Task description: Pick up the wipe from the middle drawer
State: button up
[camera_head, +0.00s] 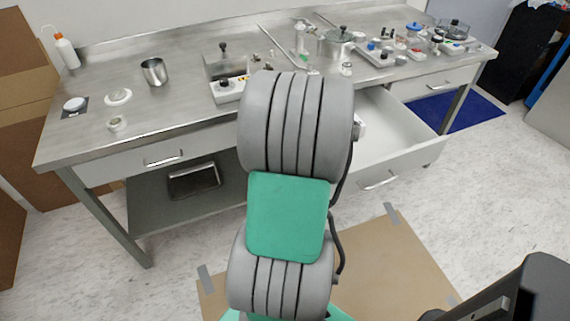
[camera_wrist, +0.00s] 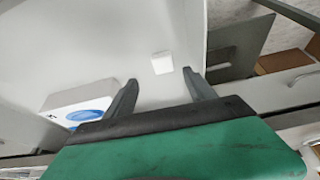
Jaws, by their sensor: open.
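The open middle drawer (camera_head: 400,138) sticks out from the bench front, just right of my arm in the head view. In the wrist view its pale interior (camera_wrist: 105,45) fills the upper left and middle. A small white square piece, which looks like the wipe (camera_wrist: 162,63), lies flat on the drawer floor. My gripper (camera_wrist: 160,79) is open and empty, its two fingers pointing into the drawer, with the wipe just beyond the tips and between their lines. The gap in height cannot be told. My arm hides the gripper in the head view.
A white box with blue ovals (camera_wrist: 78,107) is left of my fingers in the wrist view. The steel bench top (camera_head: 190,90) carries a metal cup (camera_head: 154,72), a pot (camera_head: 335,43) and several small items. Closed drawers flank the open one. Cardboard (camera_head: 385,260) lies on the floor.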

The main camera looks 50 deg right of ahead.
jog(key=x, duration=0.7)
jog(key=shift+w+a+f, duration=0.15)
jog(key=shift+a, duration=0.15)
grip_shut()
